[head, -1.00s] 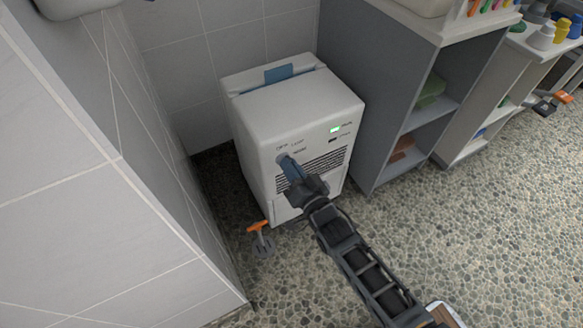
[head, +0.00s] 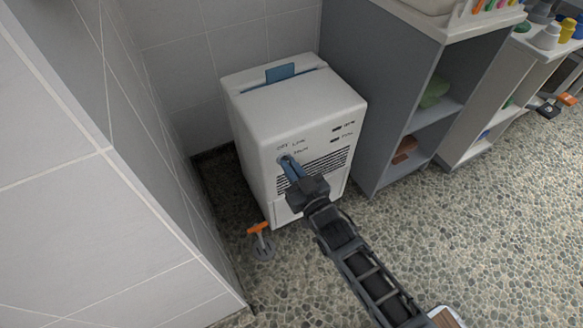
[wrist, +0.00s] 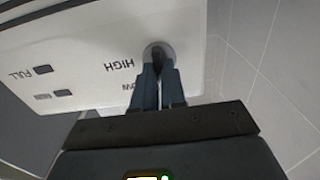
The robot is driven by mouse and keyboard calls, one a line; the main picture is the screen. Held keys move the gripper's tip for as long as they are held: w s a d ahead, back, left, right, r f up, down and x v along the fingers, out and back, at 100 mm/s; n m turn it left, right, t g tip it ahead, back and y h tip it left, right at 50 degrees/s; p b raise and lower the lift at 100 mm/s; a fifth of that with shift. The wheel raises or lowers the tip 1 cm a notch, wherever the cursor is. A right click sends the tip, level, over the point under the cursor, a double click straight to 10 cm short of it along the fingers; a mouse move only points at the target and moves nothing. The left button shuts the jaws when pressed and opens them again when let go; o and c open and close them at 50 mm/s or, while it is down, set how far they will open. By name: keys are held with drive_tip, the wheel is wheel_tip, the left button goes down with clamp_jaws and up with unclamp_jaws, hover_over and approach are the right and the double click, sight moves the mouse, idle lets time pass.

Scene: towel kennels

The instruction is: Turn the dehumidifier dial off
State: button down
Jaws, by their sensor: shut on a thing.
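The white dehumidifier (head: 305,107) stands on the floor in the corner between the tiled wall and a grey cabinet. Its dial (head: 285,160) is on the upper left of the front panel, with the printed OFF, LOW and HIGH labels beside it. My gripper (head: 291,168) reaches the front panel and is shut on the dial. In the wrist view the blue fingers (wrist: 160,80) close on the round dial (wrist: 156,51), beside the HIGH label. The fingers hide much of the dial, so I cannot read where it points. Both indicator windows (head: 337,128) look dark.
A tiled wall (head: 95,200) stands close on the left. A grey cabinet (head: 375,90) with open shelves is close on the right. A small orange-handled tool (head: 258,229) is on the floor by the dehumidifier's front left corner.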

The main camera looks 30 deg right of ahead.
idle(0.4)
drive_tip(key=c, duration=1.2)
unclamp_jaws()
drive_tip(key=s+p, duration=0.2)
drive_tip(key=s, duration=0.5)
drive_tip(key=shift+s, duration=0.4)
